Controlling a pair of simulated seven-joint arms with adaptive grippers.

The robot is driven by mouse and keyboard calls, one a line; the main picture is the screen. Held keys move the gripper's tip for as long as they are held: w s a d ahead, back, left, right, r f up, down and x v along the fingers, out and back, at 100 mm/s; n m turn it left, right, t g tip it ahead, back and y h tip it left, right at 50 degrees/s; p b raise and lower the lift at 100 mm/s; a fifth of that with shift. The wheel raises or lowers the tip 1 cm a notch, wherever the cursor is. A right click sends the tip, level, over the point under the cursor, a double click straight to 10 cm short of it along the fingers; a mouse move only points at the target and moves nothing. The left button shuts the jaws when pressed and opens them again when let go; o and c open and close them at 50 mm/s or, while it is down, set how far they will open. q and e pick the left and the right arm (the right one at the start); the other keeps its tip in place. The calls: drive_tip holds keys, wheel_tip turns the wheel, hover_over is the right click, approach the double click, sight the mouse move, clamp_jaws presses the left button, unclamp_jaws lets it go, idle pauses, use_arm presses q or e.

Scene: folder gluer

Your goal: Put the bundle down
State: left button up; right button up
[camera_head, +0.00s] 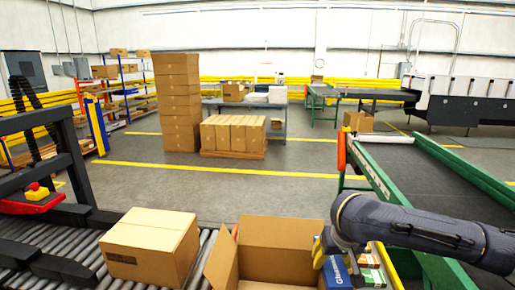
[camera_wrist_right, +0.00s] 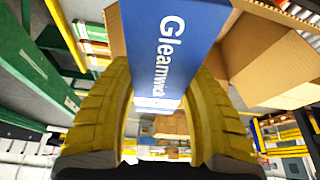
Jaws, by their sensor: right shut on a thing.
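The bundle (camera_head: 337,273) is blue with white "Gleamwell" lettering, cut short in the head view. In the right wrist view the bundle (camera_wrist_right: 165,40) stands between the yellow fingers of my right gripper (camera_wrist_right: 160,88), which is shut on it. In the head view my right gripper (camera_head: 325,250) is at the right side of an open cardboard box (camera_head: 275,236). The open box also shows in the right wrist view (camera_wrist_right: 270,62), beside the bundle. Whether the bundle touches anything below is hidden. My left gripper is not in view.
A closed carton (camera_head: 150,240) sits left of the open box on a roller conveyor (camera_head: 75,243). A black frame with a red stop button (camera_head: 36,190) stands at the left. A green-sided belt conveyor (camera_head: 420,165) runs along the right. Small colored packs (camera_head: 370,268) lie near the bundle.

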drive_tip(key=shift+s+d+f, duration=0.15)
drive_tip(key=shift+s+f, duration=0.3)
drive_tip(key=shift+s, duration=0.35)
